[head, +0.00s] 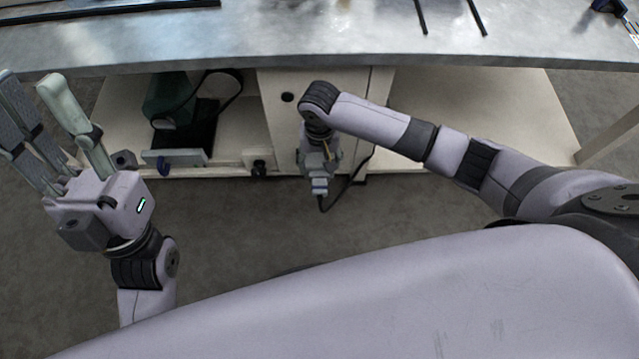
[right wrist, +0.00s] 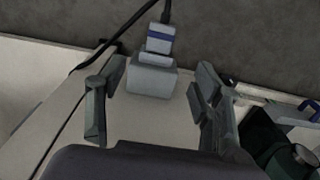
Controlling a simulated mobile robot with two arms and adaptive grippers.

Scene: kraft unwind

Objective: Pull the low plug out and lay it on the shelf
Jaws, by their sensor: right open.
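The low plug (right wrist: 160,39) is pale grey with a blue band, and a black cord (right wrist: 166,10) leaves its far end. It sits against a light grey block (right wrist: 152,76) on the cream cabinet front. In the head view, the plug (head: 319,186) shows just below my right gripper (head: 317,166). In the right wrist view, my right gripper (right wrist: 160,78) is open, with one finger on each side of the block and gaps between. My left gripper (head: 45,105) is open and empty at the far left. The pale shelf (head: 235,128) lies under the bench.
The metal benchtop (head: 300,35) overhangs the cabinet (head: 285,108). A dark green tool (head: 172,98) stands on the shelf left of the cabinet. More bare shelf (head: 460,105) lies to the right. The black cord loops near the cabinet's lower edge.

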